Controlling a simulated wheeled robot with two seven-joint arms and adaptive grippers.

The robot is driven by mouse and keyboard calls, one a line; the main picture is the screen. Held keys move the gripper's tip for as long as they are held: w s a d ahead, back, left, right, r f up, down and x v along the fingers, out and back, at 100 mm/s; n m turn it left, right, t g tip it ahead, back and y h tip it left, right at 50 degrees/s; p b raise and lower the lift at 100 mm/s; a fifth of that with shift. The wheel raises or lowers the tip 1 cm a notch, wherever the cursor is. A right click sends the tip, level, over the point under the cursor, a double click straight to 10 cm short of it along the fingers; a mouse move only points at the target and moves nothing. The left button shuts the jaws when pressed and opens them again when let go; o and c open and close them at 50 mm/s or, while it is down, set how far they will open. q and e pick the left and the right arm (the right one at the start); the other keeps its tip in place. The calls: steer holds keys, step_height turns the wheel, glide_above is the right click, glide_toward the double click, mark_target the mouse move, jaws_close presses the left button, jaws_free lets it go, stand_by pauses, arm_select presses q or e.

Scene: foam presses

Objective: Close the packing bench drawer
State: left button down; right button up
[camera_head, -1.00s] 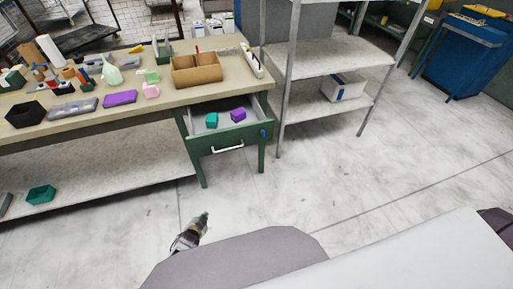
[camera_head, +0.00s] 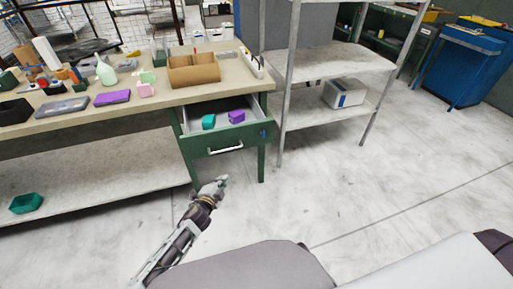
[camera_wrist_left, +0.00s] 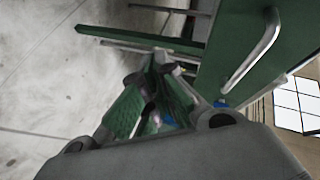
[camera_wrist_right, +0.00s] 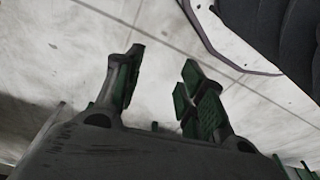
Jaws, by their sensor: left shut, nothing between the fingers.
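The packing bench drawer (camera_head: 222,143) is green with a white bar handle (camera_head: 226,150) and stands pulled out at the bench's right end. A teal block (camera_head: 208,121) and a purple block (camera_head: 236,116) lie inside it. My left gripper (camera_head: 222,181) is shut and empty, in front of and below the drawer front, apart from it. In the left wrist view the drawer front (camera_wrist_left: 222,62) and handle (camera_wrist_left: 256,48) show beyond and right of the left fingers (camera_wrist_left: 150,72). My right gripper (camera_wrist_right: 160,75) is open and empty over the floor, and shows only in its wrist view.
The bench top (camera_head: 150,97) carries a cardboard box (camera_head: 193,71), a purple block (camera_head: 112,97) and several tools. A grey metal shelf (camera_head: 333,58) stands right of the drawer. The floor (camera_head: 330,190) in front is clear.

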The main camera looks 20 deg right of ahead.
arm_select(q)
steer(key=s+d+r+m+h+b, duration=0.1)
steer(key=d+r+m+h+b, duration=0.1)
steer(key=d+r+m+b, duration=0.1)
steer(key=s+d+r+m+h+b, duration=0.2)
steer(key=d+r+m+h+b, duration=0.1)
steer(key=d+r, duration=0.4)
steer(key=shift+s+d+r+m+t+b, duration=0.35)
steer(key=shift+d+m+b, duration=0.3)
steer(key=shift+b, duration=0.3)
arm_select(e)
steer(key=shift+w+a+r, duration=0.2)
steer(key=shift+w+r, duration=0.05)
steer(key=shift+r, duration=0.55)
steer(key=shift+w+a+r, duration=0.15)
steer(key=shift+w+r, duration=0.15)
steer(key=shift+r, duration=0.55)
steer(key=shift+w+a+r, duration=0.2)
steer(key=shift+w+r, duration=0.05)
steer(key=shift+r, duration=0.55)
